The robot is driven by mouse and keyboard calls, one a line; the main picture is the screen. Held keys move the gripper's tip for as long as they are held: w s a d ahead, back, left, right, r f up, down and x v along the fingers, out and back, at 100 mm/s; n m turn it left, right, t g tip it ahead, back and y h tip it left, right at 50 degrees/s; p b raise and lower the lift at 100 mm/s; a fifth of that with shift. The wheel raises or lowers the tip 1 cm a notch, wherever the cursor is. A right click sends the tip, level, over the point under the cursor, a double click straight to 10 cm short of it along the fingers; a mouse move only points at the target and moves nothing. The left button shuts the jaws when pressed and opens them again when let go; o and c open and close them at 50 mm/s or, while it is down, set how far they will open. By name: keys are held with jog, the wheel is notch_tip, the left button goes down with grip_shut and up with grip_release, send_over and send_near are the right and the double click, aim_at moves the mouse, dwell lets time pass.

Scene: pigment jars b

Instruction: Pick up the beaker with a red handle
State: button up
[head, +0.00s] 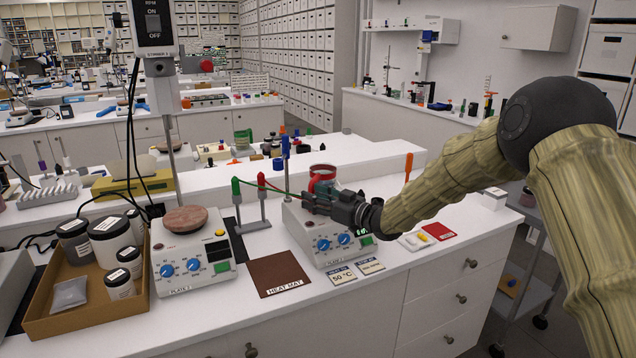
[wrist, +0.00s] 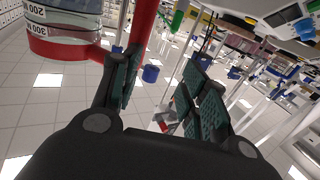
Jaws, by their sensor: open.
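The beaker (head: 322,173) has a red band and stands on the right hot plate (head: 330,250) in the head view. My gripper (head: 310,202) is in front of its lower part and hides some of it. In the wrist view the beaker (wrist: 62,30) shows at the upper left as clear glass with upside-down markings and a red band. Its red handle (wrist: 144,28) runs down close beside the left finger of my gripper (wrist: 163,75). The fingers are apart, with no grip on the handle visible. Whether a finger touches the handle, I cannot tell.
The left hot plate (head: 192,262) bears a reddish disc. A brown heat mat (head: 280,273) lies between the plates. Green, red and blue-tipped stands (head: 263,200) are close left of my gripper. A tray (head: 75,317) of jars is at far left. The front counter edge is mostly clear.

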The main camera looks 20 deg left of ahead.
jog(key=w+a+f, duration=0.1)
jog(key=w, duration=0.1)
jog(key=w+a+f, duration=0.2)
jog(key=w+f, duration=0.1)
jog(key=shift+w+p, duration=0.35)
jog(key=shift+p, duration=0.05)
jog(key=shift+d+r, duration=0.1)
jog(key=shift+r, duration=0.1)
jog(key=shift+s+a+r, duration=0.15)
jog(key=shift+s+r, duration=0.2)
jog(key=shift+s, duration=0.15)
jog(key=shift+s+a+r, duration=0.15)
jog(key=shift+s+r, duration=0.15)
jog(key=shift+s, duration=0.2)
jog(key=shift+c, duration=0.6)
jog(key=shift+w+f, duration=0.1)
jog(key=c, duration=0.3)
jog(key=shift+w+d+f, duration=0.15)
jog(key=shift+w+f, duration=0.3)
jog(key=shift+w, duration=0.15)
grip_shut()
jog(key=shift+s+r, duration=0.25)
jog(key=shift+s, duration=0.05)
jog(key=shift+w+f, duration=0.1)
jog(key=shift+w, duration=0.05)
